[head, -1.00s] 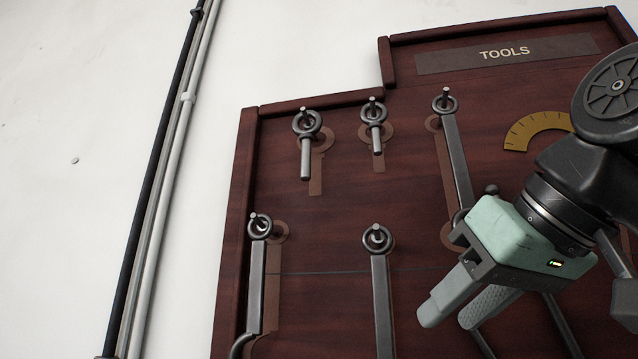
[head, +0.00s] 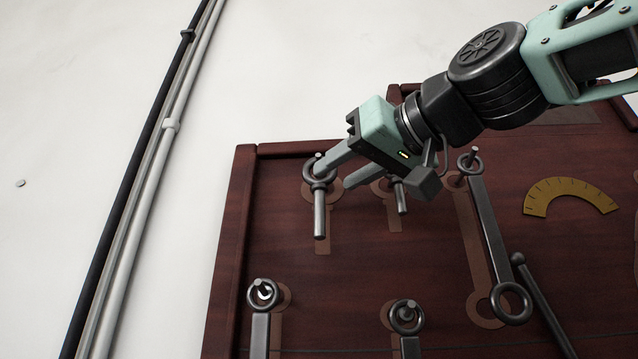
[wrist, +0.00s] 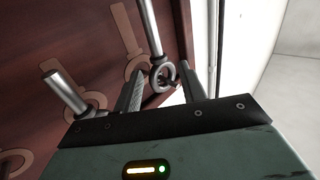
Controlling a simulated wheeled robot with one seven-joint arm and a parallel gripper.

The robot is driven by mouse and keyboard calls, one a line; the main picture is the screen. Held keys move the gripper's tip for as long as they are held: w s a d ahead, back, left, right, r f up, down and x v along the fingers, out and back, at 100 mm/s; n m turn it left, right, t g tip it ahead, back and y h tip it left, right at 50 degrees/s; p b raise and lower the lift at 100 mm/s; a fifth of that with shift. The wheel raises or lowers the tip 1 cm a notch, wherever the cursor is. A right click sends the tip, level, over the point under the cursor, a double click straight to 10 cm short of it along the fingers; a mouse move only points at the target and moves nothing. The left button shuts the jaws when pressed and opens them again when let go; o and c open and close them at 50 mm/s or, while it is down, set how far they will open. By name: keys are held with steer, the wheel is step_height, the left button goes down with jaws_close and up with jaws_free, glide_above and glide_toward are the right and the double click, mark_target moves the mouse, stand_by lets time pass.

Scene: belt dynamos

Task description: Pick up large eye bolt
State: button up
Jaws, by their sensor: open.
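The large eye bolt (head: 320,212) is a dark metal ring with a straight shank, hanging from a peg at the upper left of the wooden tool board. In the wrist view the eye bolt (wrist: 151,28) has its ring lying between my two fingertips. My gripper (head: 333,175) is open at the ring, and one finger covers part of it in the head view. In the wrist view, gaps show between the ring and the fingers of my gripper (wrist: 163,88); I cannot tell whether either touches.
A smaller eye bolt (head: 401,198) hangs just right, partly behind my gripper; its shank also shows in the wrist view (wrist: 64,92). A long wrench (head: 488,225) hangs farther right. Other tools hang below.

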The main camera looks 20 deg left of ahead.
mark_target(320, 187)
steer(key=p+x, duration=0.3)
steer(key=x, duration=0.4)
steer(key=shift+w+a+f+p, duration=0.1)
steer(key=shift+w+p, duration=0.1)
steer(key=shift+p, duration=0.1)
jaws_close()
